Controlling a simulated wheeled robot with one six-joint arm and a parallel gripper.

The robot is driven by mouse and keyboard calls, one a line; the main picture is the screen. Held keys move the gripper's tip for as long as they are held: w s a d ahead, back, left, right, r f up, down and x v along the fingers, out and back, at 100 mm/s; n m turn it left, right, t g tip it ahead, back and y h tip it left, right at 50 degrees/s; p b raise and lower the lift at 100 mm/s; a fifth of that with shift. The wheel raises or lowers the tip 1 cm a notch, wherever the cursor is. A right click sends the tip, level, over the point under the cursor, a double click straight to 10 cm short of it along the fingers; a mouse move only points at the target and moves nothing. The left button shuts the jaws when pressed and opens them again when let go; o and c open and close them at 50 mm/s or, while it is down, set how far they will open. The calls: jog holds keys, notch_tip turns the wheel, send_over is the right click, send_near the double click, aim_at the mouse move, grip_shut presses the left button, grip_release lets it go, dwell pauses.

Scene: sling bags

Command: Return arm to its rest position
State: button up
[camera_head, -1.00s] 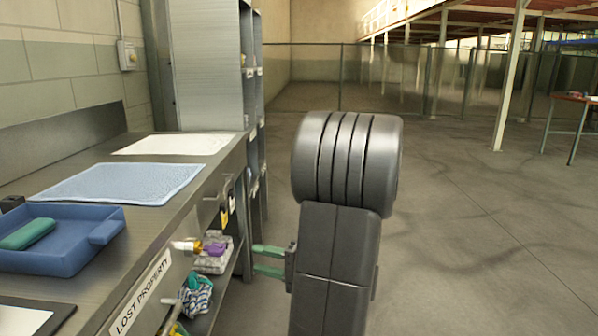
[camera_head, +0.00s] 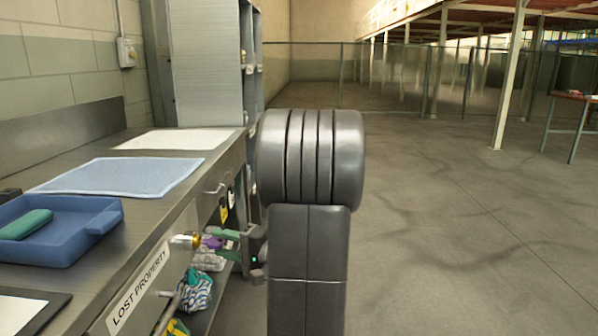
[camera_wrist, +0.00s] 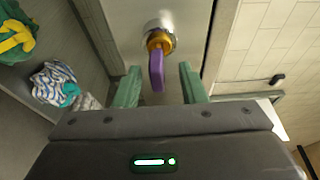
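My gripper (camera_head: 219,244) has green fingers and is beside the front of the steel counter (camera_head: 150,238). In the wrist view my gripper (camera_wrist: 158,68) is open, with its fingers apart. A purple key-like piece (camera_wrist: 156,72) sticks out of a brass-coloured lock or knob (camera_wrist: 158,39) on the counter front. Its purple end shows between the fingertips, with a gap on each side; I cannot tell the depth. The brass piece also shows in the head view (camera_head: 187,241). My dark arm stands upright in the middle of the head view and hides part of the floor.
A blue tray (camera_head: 60,245) holding a green case (camera_head: 26,224), a light blue mat (camera_head: 120,177) and a white sheet (camera_head: 175,140) lie on the counter. Striped cloth (camera_head: 196,288) lies on the shelf below. The floor at right (camera_head: 440,220) is clear.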

jog(key=shift+x, duration=0.75)
jog(key=d+p, duration=0.2)
jog(key=d, duration=0.2)
jog(key=shift+s, duration=0.1)
jog(key=shift+d, duration=0.1)
